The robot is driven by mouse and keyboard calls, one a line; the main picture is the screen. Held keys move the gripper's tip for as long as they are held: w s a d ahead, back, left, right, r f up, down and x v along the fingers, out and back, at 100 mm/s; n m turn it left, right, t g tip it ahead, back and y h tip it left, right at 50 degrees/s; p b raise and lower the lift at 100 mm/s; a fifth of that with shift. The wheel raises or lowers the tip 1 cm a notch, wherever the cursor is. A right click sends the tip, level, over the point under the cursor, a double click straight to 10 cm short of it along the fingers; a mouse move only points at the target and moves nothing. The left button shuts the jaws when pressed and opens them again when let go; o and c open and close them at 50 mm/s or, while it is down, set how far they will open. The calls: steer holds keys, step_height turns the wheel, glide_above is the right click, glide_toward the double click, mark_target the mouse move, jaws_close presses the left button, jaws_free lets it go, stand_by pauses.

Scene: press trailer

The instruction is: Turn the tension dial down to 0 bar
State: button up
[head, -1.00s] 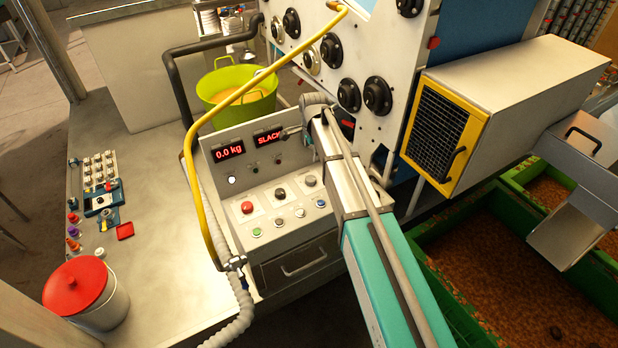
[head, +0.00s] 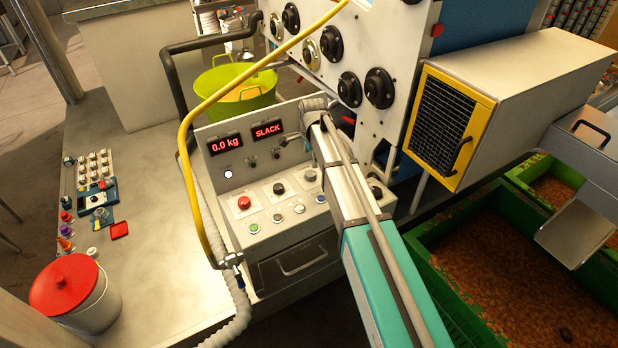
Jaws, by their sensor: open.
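The grey control console (head: 262,218) stands in the middle of the head view. Its upright panel has a red display (head: 225,145) reading "0.0 kg" and another (head: 267,130) reading "SLACK". My arm reaches across the console's right side. My gripper (head: 290,138) is open, small and partly hidden by my arm, near the upright panel, holding nothing that I can see.
A red mushroom button (head: 244,203) and several small buttons share the sloping face. A yellow hose (head: 188,150) arches over the console's left side. The white machine wall (head: 392,60) with black knobs rises behind. A red-lidded bucket (head: 66,287) stands at lower left.

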mark_target(310, 174)
steer(key=shift+w+a+f+b, duration=0.1)
steer(key=shift+f+b, duration=1.7)
steer(key=shift+f, duration=0.15)
steer(key=shift+w+a+f+b, duration=0.1)
steer(key=shift+f+b, duration=1.7)
steer(key=shift+f, duration=0.15)
steer(key=c, duration=1)
steer(key=shift+c, duration=0.8)
